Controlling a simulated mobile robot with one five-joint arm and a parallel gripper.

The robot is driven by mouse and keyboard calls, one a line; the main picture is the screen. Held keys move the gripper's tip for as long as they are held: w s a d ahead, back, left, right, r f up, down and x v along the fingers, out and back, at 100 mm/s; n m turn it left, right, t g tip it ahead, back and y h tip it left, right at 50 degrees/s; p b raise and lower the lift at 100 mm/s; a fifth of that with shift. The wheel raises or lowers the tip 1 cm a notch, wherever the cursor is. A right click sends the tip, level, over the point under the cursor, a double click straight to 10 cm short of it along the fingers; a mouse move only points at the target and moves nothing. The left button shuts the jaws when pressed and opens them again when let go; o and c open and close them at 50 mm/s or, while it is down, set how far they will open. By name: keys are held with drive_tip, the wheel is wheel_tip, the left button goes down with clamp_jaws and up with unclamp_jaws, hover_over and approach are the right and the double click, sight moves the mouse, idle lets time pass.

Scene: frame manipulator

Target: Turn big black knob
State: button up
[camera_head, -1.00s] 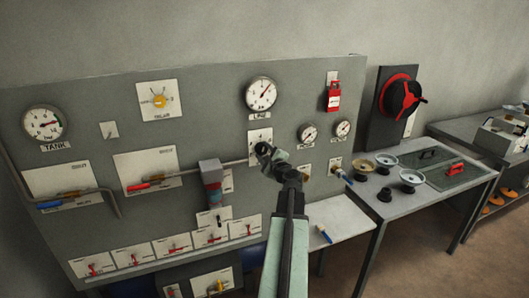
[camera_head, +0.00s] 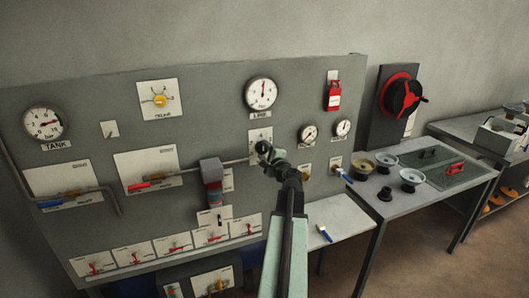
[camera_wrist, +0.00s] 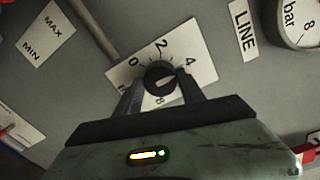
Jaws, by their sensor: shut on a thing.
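A round black knob (camera_wrist: 158,72) sits on a white plate (camera_wrist: 193,63) marked 0, 2, 4 and 8 in the wrist view. My gripper (camera_wrist: 161,84) is shut on the knob, with one finger on each side. A light pointer mark on the knob is partly visible. In the head view my gripper (camera_head: 267,156) is at the white plate (camera_head: 260,136) under the LINE gauge (camera_head: 261,93). It hides the knob there.
A larger black rotary handle on a red disc (camera_head: 401,97) is at the right. A grey pipe with a boxy fitting (camera_head: 211,180) lies left of my gripper. A red padlock-like tag (camera_head: 333,96) hangs above right. A table (camera_head: 375,205) with bowls stands at right.

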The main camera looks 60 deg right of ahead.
drive_tip(key=o, duration=1.4)
drive_tip(key=shift+s+a, duration=0.1)
drive_tip(key=v, duration=0.7)
drive_tip(key=shift+s+a, duration=0.2)
drive_tip(key=shift+s, duration=0.1)
